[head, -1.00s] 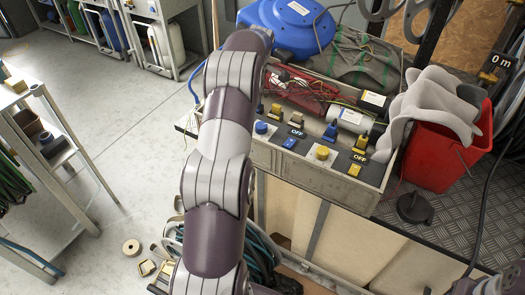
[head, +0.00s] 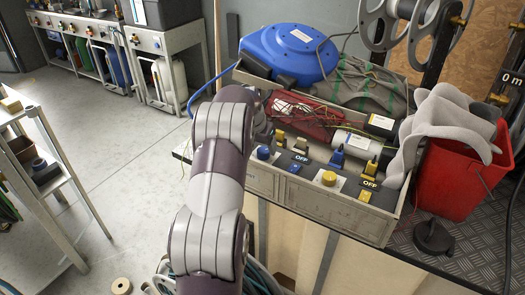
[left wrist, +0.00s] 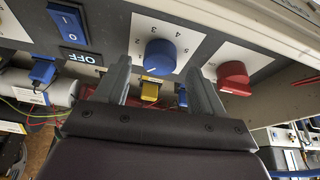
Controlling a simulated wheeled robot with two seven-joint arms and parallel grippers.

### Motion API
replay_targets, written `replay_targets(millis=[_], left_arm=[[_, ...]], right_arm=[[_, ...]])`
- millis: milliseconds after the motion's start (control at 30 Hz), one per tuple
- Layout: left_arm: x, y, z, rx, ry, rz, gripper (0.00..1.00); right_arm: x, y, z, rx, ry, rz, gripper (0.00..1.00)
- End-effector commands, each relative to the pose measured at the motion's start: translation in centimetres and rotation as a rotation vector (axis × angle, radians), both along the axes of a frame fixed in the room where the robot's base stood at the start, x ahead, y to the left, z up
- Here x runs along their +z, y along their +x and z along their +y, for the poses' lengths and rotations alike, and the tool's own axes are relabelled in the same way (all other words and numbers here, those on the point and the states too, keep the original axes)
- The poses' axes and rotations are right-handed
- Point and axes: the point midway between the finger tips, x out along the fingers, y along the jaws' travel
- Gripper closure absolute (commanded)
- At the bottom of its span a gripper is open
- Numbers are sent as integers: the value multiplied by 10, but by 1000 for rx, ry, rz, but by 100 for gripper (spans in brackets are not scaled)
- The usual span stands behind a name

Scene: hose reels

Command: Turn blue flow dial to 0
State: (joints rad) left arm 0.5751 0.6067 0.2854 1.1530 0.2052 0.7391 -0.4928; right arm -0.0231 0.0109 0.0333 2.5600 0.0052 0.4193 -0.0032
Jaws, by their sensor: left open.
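The blue flow dial (left wrist: 160,57) is a round blue knob on a white plate with printed numbers in the left wrist view. A small white mark shows on the knob's lower left; I cannot tell its exact reading. In the head view the blue dial (head: 263,152) sits at the left end of the grey control panel (head: 320,197), right beside my arm. My left gripper (left wrist: 160,68) is open, its two fingers on either side of the dial in the picture; I cannot tell whether they touch it. In the head view my arm hides most of that gripper. My right gripper is not in view.
A red knob (left wrist: 233,78) stands close to one finger. A yellow switch (left wrist: 150,90) and a blue rocker switch (left wrist: 68,22) are near. On the panel are a yellow dial (head: 329,178) and OFF labels. A red bucket (head: 455,175) stands right, a blue hose reel (head: 290,50) behind.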

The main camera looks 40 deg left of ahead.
Motion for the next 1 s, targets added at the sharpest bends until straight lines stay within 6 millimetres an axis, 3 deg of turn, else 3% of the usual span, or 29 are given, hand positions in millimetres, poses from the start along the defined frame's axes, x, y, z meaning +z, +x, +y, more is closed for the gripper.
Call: replay_targets(millis=[200, 467, 633, 1000], left_arm=[[-22, 9, 2, 0, 0, -1, 31], [-23, 10, 2, 0, 1, -1, 31], [-23, 10, 2, 0, 1, -1, 87], [-22, 10, 2, 4, 1, -1, 87]], right_arm=[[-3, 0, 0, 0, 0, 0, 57], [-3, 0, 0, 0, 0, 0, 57], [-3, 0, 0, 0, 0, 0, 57], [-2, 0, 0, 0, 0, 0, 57]])
